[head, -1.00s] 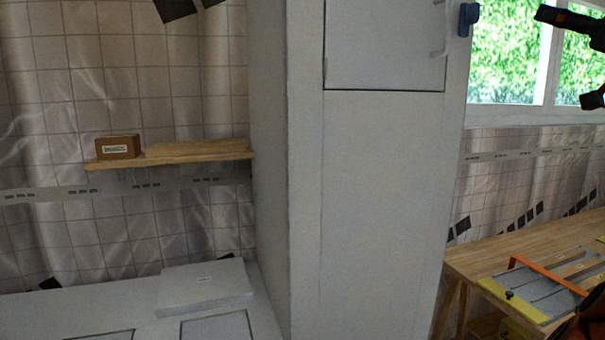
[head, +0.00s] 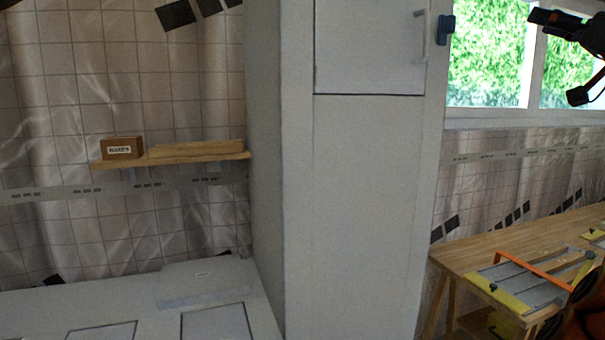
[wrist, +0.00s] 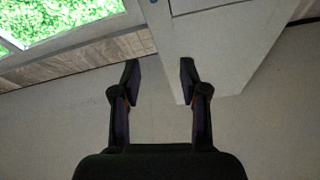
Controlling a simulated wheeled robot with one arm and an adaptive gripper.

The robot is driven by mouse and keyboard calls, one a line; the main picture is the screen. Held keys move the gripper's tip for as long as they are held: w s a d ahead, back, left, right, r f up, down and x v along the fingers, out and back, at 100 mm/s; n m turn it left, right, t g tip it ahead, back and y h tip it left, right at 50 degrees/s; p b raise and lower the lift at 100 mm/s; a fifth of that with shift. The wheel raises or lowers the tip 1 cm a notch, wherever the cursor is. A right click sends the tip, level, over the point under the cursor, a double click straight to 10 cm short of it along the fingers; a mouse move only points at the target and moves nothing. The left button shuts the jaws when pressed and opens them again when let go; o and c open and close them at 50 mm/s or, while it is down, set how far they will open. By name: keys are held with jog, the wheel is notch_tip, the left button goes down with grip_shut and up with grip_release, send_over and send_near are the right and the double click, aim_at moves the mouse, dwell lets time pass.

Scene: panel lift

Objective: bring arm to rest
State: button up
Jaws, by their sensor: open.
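My gripper (wrist: 160,78) is open and empty in the wrist view, its two dark fingers apart with the pale cabinet and wall behind them. In the head view part of my gripper and arm shows dark at the upper right, in front of the window; its fingertips are hard to make out there. Nothing is seen touching the fingers.
A tall grey cabinet (head: 365,200) with a closed upper door (head: 370,45) stands in the middle. A wooden bench (head: 500,245) with an orange-handled panel jig (head: 525,282) is at right. A shelf (head: 200,157) holds a small box (head: 122,148) at left.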

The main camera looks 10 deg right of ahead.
jog(key=w+a+f+m+g+y, duration=0.3)
jog(key=w+a+f+g, duration=0.2)
jog(key=w+a+f, duration=0.55)
jog(key=s+a+f+g, duration=0.2)
jog(key=a+f+g, duration=0.6)
jog(key=a+f, duration=1.05)
jog(key=s+a+f+n+g+h, duration=0.1)
jog(key=s+a+f+g+h, duration=0.15)
jog(key=s+f, duration=0.65)
jog(key=s+a+f+n+g+h, duration=0.1)
jog(key=s+a+f+g, duration=0.25)
jog(key=s+f, duration=0.55)
jog(key=s+d+f+g+h, duration=0.2)
jog(key=s+f, duration=0.6)
jog(key=s, duration=0.2)
jog(key=s+d+f+g+h, duration=0.2)
jog(key=s+d+f, duration=0.1)
jog(key=s+f, duration=0.5)
jog(key=s, duration=0.2)
jog(key=shift+s+d+f+n, duration=0.2)
jog(key=shift+s+f+n, duration=0.1)
jog(key=shift+n, duration=0.1)
